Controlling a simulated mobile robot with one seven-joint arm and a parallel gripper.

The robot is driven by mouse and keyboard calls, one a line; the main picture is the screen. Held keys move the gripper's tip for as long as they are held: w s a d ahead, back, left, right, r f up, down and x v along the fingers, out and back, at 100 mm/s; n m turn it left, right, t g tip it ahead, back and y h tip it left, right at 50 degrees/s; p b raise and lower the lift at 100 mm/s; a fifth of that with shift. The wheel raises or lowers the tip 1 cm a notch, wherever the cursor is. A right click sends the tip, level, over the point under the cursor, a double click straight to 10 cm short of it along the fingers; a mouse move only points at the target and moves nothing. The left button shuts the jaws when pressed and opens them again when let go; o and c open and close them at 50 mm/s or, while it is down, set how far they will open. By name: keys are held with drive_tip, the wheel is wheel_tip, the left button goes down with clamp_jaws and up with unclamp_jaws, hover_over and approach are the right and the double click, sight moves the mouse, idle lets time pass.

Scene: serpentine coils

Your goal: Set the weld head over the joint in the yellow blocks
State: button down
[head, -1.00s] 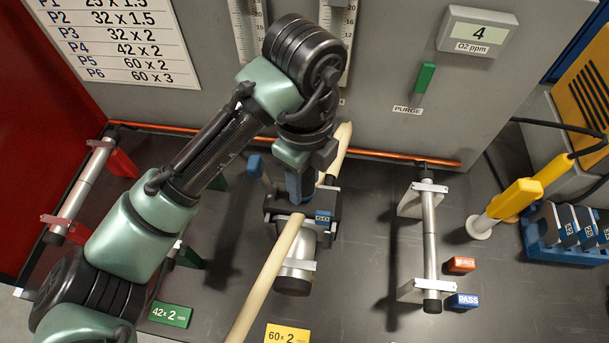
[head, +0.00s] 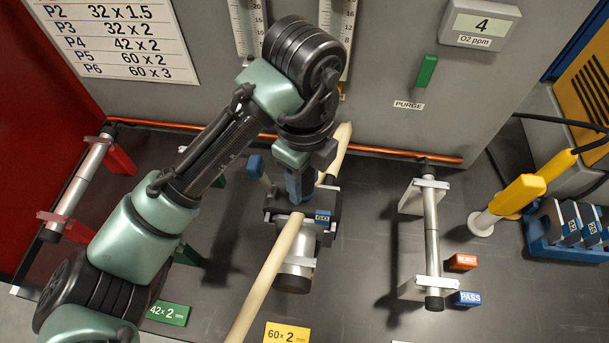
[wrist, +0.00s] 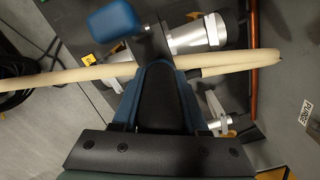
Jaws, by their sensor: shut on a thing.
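My gripper (head: 300,195) points down at the dark weld head (head: 272,207), which has a blue label reading 60, and is shut on it. In the wrist view, my blue fingers (wrist: 157,85) fill the lower middle. The weld head sits across the thick silver pipe (head: 296,268) behind the yellow 60 x 2 sign (head: 287,333). The pipe comes out in front, in a pale clamp; it also shows in the wrist view (wrist: 195,37). The joint and most of the blocks are hidden under the weld head and my gripper. I cannot tell whether the weld head is fully seated.
A beige hose (head: 268,268) runs slantwise past the weld head. A thinner pipe (head: 431,235) stands in pale blocks at right, beside the REJECT (head: 462,262) and PASS (head: 467,298) blocks. A red-block pipe (head: 78,188) is at left. A blue rack (head: 565,248) holds other heads.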

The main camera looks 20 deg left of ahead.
drive_tip(key=shift+c, duration=1.8)
unclamp_jaws()
drive_tip(key=shift+f, duration=0.1)
wheel_tip(320, 180, up, 13)
drive_tip(key=shift+p, duration=0.35)
drive_tip(key=w+d+r+n+t+h, duration=0.1)
drive_tip(key=w+d+r+t+h, duration=0.2)
drive_tip(key=w+d+r+t, duration=0.5)
drive_tip(key=w+d+r+n+t+h, duration=0.1)
drive_tip(key=w+d+r+t+h, duration=0.2)
drive_tip(key=d+r, duration=0.65)
drive_tip(key=d+r+n+t+h, duration=0.35)
drive_tip(key=d+r+t, duration=0.2)
drive_tip(key=r, duration=0.35)
drive_tip(key=s+a+r+n+t+y, duration=0.9)
drive_tip(key=s+a+n+t, duration=0.1)
drive_tip(key=n, duration=0.4)
drive_tip(key=shift+s+a+r+n+t, duration=0.25)
drive_tip(key=shift+s+r+n+t, duration=0.15)
drive_tip(key=shift+s, duration=0.25)
